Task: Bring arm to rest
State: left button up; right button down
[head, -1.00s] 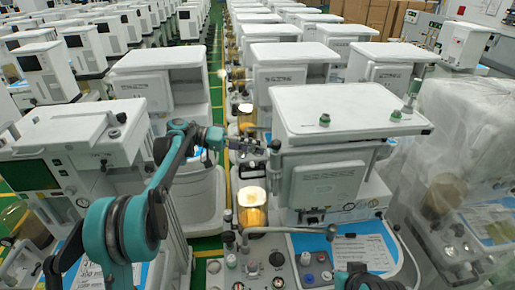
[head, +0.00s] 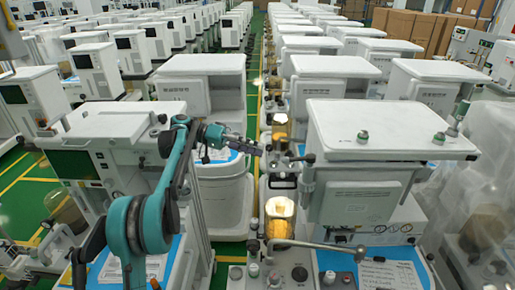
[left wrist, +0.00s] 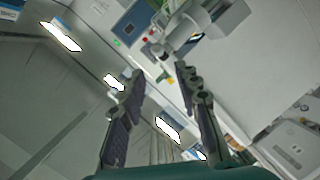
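My left arm (head: 150,215) comes in from the lower left, bends at a raised elbow, and reaches to the right. My left gripper (head: 250,147) is held in the air in front of the carts. In the left wrist view its two dark fingers (left wrist: 160,74) stand apart with nothing between them, so it is open and empty. In the head view the gripper overlaps the gap beside the nearest cart on the right (head: 390,128); whether it touches anything I cannot tell. My right gripper is not in view.
Rows of white anaesthesia carts fill the room. A near cart (head: 105,120) stands left behind my arm. An amber canister (head: 279,215) and a control panel lie close below. Plastic-wrapped equipment (head: 480,185) is at right, cardboard boxes (head: 405,28) at the back. Green floor (head: 30,175) shows at left.

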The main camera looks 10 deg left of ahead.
pick_arm(q)
jog(key=s+d+f+n+t+y+b, duration=0.1)
jog(key=s+d+f+n+y+b, duration=0.15)
jog(key=s+f+y+b, duration=0.3)
jog(key=s+d+f+n+t+y+b, duration=0.1)
jog(key=s+d+f+n+y+b, duration=0.1)
jog(key=s+d+f+b, duration=0.4)
jog(key=s+a+f+t+y+b, duration=0.2)
jog(key=s+a+f+y+b, duration=0.2)
jog(key=s+f, duration=0.6)
jog(key=s+a+f+n+t+y+b, duration=0.1)
jog(key=s+a+f+y+b, duration=0.3)
jog(key=s+f, duration=0.6)
notch_tip(320, 180, down, 6)
jog(key=shift+a+f+t+b, duration=0.1)
jog(key=shift+a+t+b, duration=0.3)
jog(key=shift+a+t, duration=0.4)
jog(key=shift+n, duration=0.25)
